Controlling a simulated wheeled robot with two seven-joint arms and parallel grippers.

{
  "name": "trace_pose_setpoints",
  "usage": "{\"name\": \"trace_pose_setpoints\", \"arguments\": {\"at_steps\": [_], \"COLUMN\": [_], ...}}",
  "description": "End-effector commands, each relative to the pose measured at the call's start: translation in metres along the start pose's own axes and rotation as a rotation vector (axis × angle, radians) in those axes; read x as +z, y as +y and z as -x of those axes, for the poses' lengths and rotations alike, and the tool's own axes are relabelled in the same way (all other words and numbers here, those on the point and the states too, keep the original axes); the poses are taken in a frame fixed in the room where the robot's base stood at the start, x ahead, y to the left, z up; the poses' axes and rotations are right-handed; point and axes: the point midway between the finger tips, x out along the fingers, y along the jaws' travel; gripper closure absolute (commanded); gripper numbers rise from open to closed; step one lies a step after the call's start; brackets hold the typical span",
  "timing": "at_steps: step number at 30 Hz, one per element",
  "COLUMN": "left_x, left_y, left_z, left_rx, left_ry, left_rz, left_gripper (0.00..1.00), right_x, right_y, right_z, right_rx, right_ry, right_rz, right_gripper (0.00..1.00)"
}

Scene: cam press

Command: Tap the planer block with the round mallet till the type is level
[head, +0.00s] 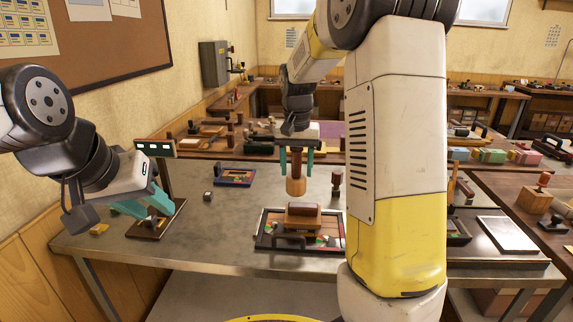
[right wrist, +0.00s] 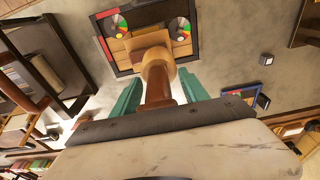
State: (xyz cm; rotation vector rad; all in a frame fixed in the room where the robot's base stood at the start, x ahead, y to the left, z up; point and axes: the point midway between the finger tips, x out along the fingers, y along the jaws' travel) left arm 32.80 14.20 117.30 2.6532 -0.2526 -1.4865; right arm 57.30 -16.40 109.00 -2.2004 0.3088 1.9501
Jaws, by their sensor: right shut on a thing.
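My right gripper (head: 297,158) is shut on the handle of the round mallet (head: 296,185), with a teal finger on each side. The mallet hangs head down above the planer block (head: 303,216); a gap seems to show between them. The right wrist view also shows the mallet (right wrist: 158,75) in front of the block, hiding part of it. The brown block sits on the type in a dark-framed forme (head: 262,243), with coloured round pieces around it. My left gripper (head: 144,206) is empty at the left, its teal fingers apart, near a small stand.
The small stand (head: 168,182) with a lit top bar rises at the table's left. A blue-edged tray (head: 234,177), a small dark block (head: 208,197) and a dark stamp (head: 336,184) stand behind the forme. The grey table (head: 205,240) is bare left of the forme.

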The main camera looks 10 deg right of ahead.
Motion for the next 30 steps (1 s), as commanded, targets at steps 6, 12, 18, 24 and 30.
{"name": "trace_pose_setpoints", "arguments": {"at_steps": [6,12,18,24,30], "left_x": [0.000,0.000,0.000,0.000,0.000], "left_y": [0.000,0.000,0.000,0.000,0.000], "left_z": [0.000,0.000,0.000,0.000,0.000], "left_rx": [0.000,0.000,0.000,0.000,0.000], "left_ry": [0.000,0.000,0.000,0.000,0.000], "left_rz": [0.000,0.000,0.000,0.000,0.000], "left_gripper": [0.64,0.64,0.64,0.64,0.64], "right_x": [0.006,0.005,0.005,0.006,0.006], "right_y": [0.001,0.000,0.000,0.000,0.000], "right_z": [-0.043,-0.043,-0.046,-0.051,-0.048], "right_rx": [0.003,0.000,0.000,0.001,0.001], "right_ry": [-0.006,0.001,0.000,-0.002,-0.003], "right_rz": [0.000,0.000,0.000,0.000,0.000], "right_gripper": [0.88,0.95,0.95,0.95,0.95]}}
